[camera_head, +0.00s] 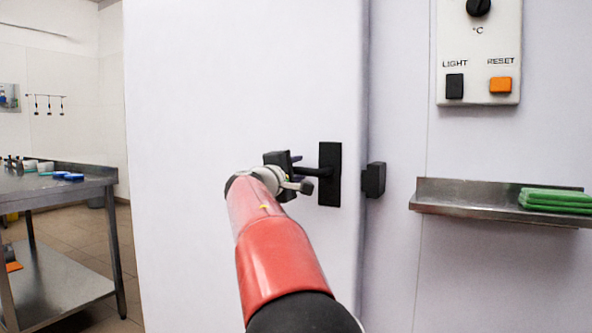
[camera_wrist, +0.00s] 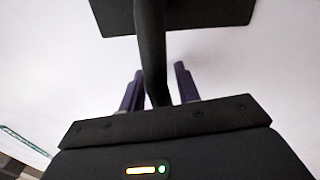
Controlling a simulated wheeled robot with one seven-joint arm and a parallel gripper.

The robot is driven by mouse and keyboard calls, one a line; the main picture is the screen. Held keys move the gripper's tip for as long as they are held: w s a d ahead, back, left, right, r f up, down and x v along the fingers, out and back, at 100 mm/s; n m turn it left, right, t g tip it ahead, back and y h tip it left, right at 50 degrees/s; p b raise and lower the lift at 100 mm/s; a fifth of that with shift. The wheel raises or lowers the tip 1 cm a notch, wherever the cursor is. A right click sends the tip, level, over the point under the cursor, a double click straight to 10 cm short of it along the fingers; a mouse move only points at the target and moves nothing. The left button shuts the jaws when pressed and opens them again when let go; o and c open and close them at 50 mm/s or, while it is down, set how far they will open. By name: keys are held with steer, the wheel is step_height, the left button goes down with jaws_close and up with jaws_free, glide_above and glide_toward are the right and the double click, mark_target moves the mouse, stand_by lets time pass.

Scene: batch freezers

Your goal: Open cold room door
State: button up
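The large white cold room door (camera_head: 200,100) fills the middle of the head view and looks closed against the wall at its right edge. Its black handle plate (camera_head: 331,190) is upright near that edge, with a black lever pointing left from it. My gripper (camera_head: 290,172) is at the lever's left end, in front of the door. In the wrist view, the black handle bar (camera_wrist: 152,45) passes between the two dark fingers of my gripper (camera_wrist: 160,88). A gap shows on the bar's right side; contact on its left is unclear. The fingers are apart.
A black catch (camera_head: 375,180) sits on the wall beside the door edge. To its right are a steel shelf (camera_head: 450,199) with green cloths (camera_head: 555,197) and a control panel (camera_head: 478,50). A steel table (camera_head: 85,184) stands at left, with open tiled floor beside it.

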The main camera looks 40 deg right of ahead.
jaws_close()
steer(key=shift+f, duration=0.2)
steer(key=shift+s+d+f+n+t+y+b, duration=0.1)
steer(key=shift+s+f+n+t+b, duration=0.15)
steer(key=shift+f+n, duration=0.8)
steer(key=shift+s+d+f+n+y+b, duration=0.1)
steer(key=shift+s+f+n+b, duration=0.2)
steer(key=shift+n, duration=1.4)
steer(key=shift+s+f+n+t+y+b, duration=0.15)
steer(key=shift+f+n+b, duration=0.15)
steer(key=shift+f+n, duration=0.75)
steer(key=shift+r+n, duration=0.25)
steer(key=shift+n, duration=0.05)
